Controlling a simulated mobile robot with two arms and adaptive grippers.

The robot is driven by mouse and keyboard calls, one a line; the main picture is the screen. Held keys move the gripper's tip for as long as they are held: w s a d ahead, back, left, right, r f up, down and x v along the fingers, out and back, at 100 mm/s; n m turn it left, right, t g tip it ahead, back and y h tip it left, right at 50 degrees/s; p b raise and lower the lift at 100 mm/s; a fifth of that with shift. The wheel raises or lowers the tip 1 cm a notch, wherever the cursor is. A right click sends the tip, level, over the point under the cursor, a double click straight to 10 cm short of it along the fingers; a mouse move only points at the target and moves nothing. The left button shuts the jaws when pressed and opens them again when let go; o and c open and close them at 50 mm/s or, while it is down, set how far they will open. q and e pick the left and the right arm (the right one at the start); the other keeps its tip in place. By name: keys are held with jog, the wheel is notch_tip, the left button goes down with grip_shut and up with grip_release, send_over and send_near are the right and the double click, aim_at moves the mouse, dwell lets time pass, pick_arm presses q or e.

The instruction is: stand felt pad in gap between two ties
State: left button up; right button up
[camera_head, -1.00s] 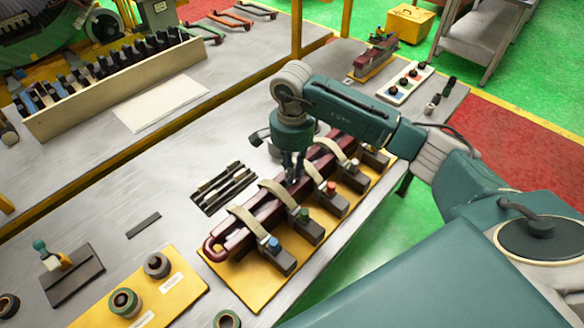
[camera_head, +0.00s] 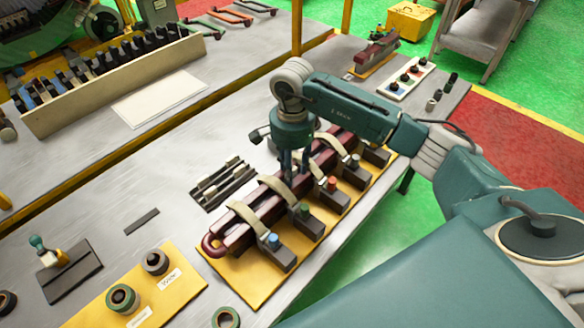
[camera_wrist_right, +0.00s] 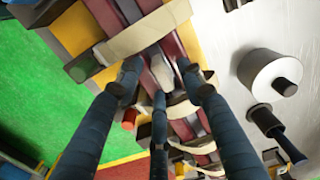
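The dark red coil (camera_head: 262,207) lies on the yellow board, bound with several cream ties. One tie (camera_head: 248,218) crosses it near the looped end, another (camera_head: 277,189) lies farther along. My right gripper (camera_head: 293,170) points down over the coil among the ties. In the wrist view its fingers (camera_wrist_right: 160,82) are spread, with a tie (camera_wrist_right: 145,35) above them and another tie (camera_wrist_right: 190,107) below. A small pale grey piece, apparently the felt pad (camera_wrist_right: 162,70), shows between the fingertips against the coil, with space visible either side. My left gripper is not in view.
Dark blocks with coloured knobs (camera_head: 288,257) line the board (camera_head: 222,272). A slotted black rack (camera_head: 222,185) lies beside the coil. Tape rolls stand on a yellow tray (camera_head: 180,287). The bench between rack and tray is mostly clear.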

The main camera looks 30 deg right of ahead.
notch_tip(320, 180, up, 12)
dwell(0.4)
dwell(0.5)
